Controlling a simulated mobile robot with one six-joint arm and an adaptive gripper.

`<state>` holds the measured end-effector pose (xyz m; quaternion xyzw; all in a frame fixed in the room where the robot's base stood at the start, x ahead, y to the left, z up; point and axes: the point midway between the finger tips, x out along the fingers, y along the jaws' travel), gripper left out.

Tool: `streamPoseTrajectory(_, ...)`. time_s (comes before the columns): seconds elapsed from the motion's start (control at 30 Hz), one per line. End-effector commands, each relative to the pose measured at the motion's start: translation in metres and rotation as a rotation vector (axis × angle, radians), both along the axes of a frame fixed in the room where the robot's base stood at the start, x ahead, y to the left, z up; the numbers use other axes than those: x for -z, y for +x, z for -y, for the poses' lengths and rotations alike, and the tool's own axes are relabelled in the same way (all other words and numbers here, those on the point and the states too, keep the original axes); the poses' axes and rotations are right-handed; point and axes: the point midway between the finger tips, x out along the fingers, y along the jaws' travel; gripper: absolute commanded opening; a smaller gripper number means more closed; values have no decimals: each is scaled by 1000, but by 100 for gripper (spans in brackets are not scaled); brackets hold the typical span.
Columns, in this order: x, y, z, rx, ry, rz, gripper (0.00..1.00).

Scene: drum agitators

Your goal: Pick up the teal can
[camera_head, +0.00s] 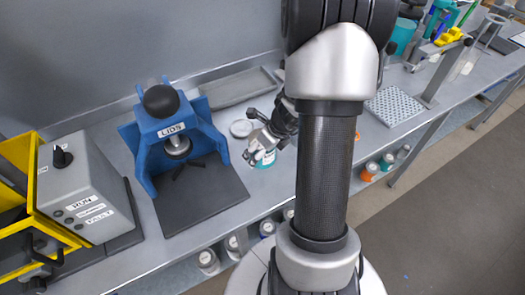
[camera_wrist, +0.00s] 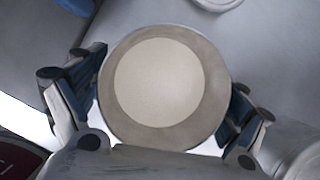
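The teal can (camera_head: 263,160) stands near the front edge of the grey bench, partly hidden by my gripper (camera_head: 262,147). In the wrist view the can (camera_wrist: 167,90) shows end-on as a round top with a pale disc and a grey-brown rim. Its teal side is hidden there. My gripper (camera_wrist: 165,110) has one finger on each side of the can, close against its rim. I cannot tell whether the pads press on it. No clear gap shows between the can and the bench.
A blue press marked LIDS (camera_head: 168,130) stands left of the can on a dark base. A round lid (camera_head: 241,128) and a grey tray (camera_head: 238,88) lie behind. A grey control box (camera_head: 85,185) is farther left. Several cans sit below the bench edge.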

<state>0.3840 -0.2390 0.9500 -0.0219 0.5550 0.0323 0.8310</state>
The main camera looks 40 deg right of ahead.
Motion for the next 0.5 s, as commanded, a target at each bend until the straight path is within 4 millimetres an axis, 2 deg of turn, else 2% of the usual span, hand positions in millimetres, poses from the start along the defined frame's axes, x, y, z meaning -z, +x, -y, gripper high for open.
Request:
streamPoseTrajectory(0.07,0,0,0,0,0,0,83)
streamPoseTrajectory(0.5,0,0,0,0,0,0,54)
